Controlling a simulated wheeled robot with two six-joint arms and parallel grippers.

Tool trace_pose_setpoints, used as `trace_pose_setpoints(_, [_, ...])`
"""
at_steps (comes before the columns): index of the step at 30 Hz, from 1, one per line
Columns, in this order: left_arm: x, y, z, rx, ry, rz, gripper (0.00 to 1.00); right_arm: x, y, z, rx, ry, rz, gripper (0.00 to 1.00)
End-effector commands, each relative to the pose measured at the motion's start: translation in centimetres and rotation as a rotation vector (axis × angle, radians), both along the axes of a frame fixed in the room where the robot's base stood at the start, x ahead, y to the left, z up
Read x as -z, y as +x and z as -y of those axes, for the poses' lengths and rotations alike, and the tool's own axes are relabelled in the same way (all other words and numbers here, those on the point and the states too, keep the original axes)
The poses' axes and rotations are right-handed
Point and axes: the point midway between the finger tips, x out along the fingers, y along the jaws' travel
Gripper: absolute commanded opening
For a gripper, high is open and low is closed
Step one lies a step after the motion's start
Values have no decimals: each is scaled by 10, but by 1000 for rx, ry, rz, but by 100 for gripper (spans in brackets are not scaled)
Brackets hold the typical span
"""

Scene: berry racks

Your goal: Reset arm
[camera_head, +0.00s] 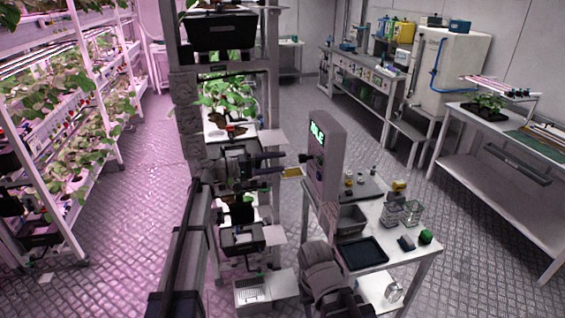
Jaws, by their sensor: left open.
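My left arm rises from the bottom of the head view and bends to the right. Its gripper (297,165) is open, level in the air beside the grey upright box with a lit green display (317,135). A small yellow patch (292,172) shows right by the fingers; I cannot tell whether it touches them. I see nothing clearly held. Part of my right arm shows at the bottom middle, in front of the worktable; its gripper does not show.
The white worktable (385,250) carries a dark tray (362,254), a grey bin (350,220), clear containers (412,212) and a green-topped item (426,237). Lit berry racks (105,115) stand left. A side bench (500,165) stands right.

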Motion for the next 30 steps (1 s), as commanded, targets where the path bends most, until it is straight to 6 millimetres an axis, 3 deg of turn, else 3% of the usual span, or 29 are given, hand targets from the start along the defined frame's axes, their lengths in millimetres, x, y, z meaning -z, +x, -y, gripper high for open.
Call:
trace_pose_setpoints(8, [1,-2,1,2,3,-1,68,0,0,0,0,0,0,50])
trace_pose_setpoints(11, [11,-15,15,24,48,-16,68,0,0,0,0,0,0,50])
trace_pose_setpoints(14, [38,-49,45,79,166,-50,68,0,0,0,0,0,0,50])
trace_pose_setpoints(18, [95,-122,89,184,434,-115,68,0,0,0,0,0,0,50])
trace_pose_setpoints(21, [137,-181,104,255,659,-159,68,0,0,0,0,0,0,50])
trace_pose_setpoints(26, [190,-267,96,338,1031,-204,68,0,0,0,0,0,0,50])
trace_pose_setpoints(30, [213,-322,68,366,1321,-215,68,0,0,0,0,0,0,50])
